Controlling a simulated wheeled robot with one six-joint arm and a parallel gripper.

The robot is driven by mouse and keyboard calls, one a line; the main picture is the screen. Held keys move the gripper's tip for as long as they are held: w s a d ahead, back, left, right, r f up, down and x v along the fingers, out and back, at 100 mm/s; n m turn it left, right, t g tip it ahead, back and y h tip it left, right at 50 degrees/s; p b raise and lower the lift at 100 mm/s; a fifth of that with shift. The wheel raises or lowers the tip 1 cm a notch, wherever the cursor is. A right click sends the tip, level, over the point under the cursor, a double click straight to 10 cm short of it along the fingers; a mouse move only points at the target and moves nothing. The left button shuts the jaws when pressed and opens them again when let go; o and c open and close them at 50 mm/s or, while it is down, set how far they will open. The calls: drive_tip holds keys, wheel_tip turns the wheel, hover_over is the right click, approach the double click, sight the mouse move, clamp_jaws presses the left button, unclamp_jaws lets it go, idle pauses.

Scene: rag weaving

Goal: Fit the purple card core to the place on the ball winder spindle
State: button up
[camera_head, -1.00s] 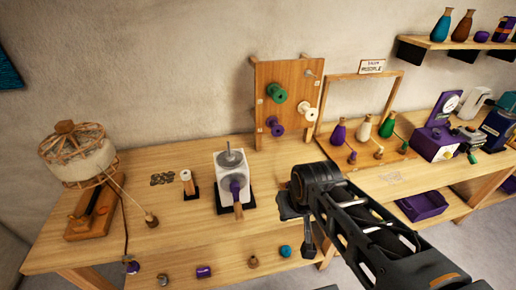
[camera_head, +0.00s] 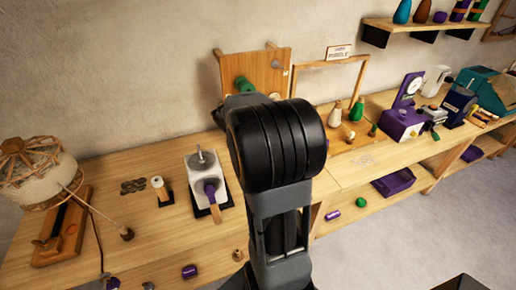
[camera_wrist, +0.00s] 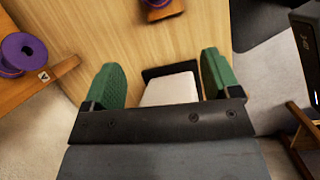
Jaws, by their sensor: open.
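The ball winder (camera_head: 207,180) has a white body, a purple crank part and a grey upright spindle (camera_head: 200,156) with nothing purple on it. A short purple cylinder (camera_head: 190,271) lies near the bench's front edge, and another (camera_head: 333,215) lies lower right; I cannot tell which is the card core. In the wrist view a purple flanged spool (camera_wrist: 24,50) is on wood at the left. My gripper (camera_wrist: 162,78) is open, its green pads apart, with a white block on a black base showing between them. My arm hides the gripper in the head view.
The wooden peg board (camera_head: 258,65) with a green spool is partly covered by my arm. A purple scale (camera_head: 402,122) stands farther right, and a purple tray (camera_head: 394,181) is below. A yarn swift (camera_head: 38,170) stands at the left. Some bench is clear left of the winder.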

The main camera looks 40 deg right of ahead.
drive_tip(key=shift+n+g, duration=0.4)
drive_tip(key=shift+n, duration=0.5)
drive_tip(key=d+x, duration=0.1)
drive_tip(key=x, duration=0.4)
drive_tip(key=d+x, duration=0.1)
drive_tip(key=x, duration=0.5)
drive_tip(key=d+r+x, duration=0.1)
drive_tip(key=x, duration=0.4)
drive_tip(key=shift+d, duration=0.2)
drive_tip(key=shift+c, duration=0.3)
drive_tip(key=c, duration=1.1)
